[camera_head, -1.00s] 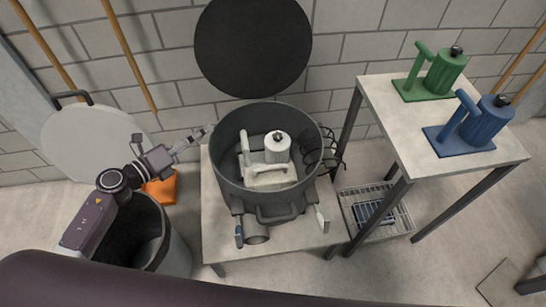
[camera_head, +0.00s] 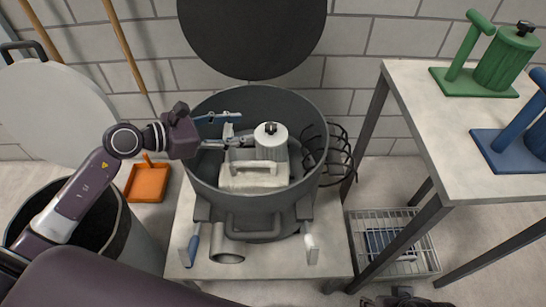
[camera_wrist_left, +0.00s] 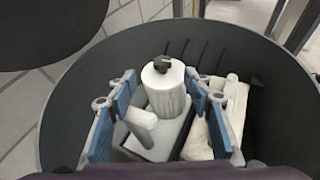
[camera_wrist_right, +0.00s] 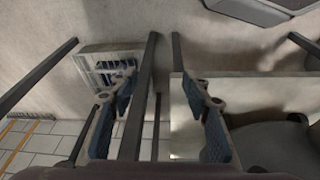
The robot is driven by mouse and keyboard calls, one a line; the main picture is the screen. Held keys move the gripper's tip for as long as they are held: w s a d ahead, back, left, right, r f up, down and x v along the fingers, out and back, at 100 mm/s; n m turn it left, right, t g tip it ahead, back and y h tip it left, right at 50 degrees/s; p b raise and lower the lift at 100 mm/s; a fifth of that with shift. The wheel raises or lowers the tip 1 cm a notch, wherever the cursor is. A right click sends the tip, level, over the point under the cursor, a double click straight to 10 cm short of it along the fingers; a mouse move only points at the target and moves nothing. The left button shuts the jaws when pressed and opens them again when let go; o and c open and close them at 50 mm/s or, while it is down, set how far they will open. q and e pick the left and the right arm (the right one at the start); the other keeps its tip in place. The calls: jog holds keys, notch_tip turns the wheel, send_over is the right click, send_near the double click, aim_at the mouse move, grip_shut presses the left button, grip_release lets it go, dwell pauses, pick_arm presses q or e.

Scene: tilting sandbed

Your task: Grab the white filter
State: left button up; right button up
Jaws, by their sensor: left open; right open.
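The white filter (camera_head: 271,150) has a ribbed cylinder, a dark knob on top and an upright handle on the left. It stands inside the large grey pot (camera_head: 258,202). My left gripper (camera_head: 243,130) reaches over the pot's left rim and is open, left of the cylinder. In the left wrist view, the filter (camera_wrist_left: 165,95) shows between the spread fingers of that gripper (camera_wrist_left: 160,85). The handle (camera_wrist_left: 142,118) stands nearer the camera, also between the fingers; contact is not visible. My right gripper (camera_wrist_right: 157,85) is open and empty, away from the pot.
A lumpy white piece (camera_head: 254,180) lies in the pot in front of the filter. The round black lid (camera_head: 250,40) stands open behind. A table at right holds green (camera_head: 505,62) and blue (camera_head: 535,130) filters. A wire rack (camera_head: 395,243) sits below the table.

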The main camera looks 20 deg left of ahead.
aim_at(266, 128)
pick_arm(q)
jog(key=x, duration=0.7)
jog(key=shift+w+d+f+b, duration=0.1)
jog(key=shift+d+f+b, duration=0.15)
jog(key=shift+d+b, duration=0.1)
jog(key=shift+w+d+f, duration=0.1)
jog(key=shift+f, duration=0.05)
jog(key=c, duration=1.2)
grip_shut()
pick_arm(e)
jog(key=v, duration=0.3)
jog(key=shift+w+d, duration=0.1)
jog(key=shift+d, duration=0.05)
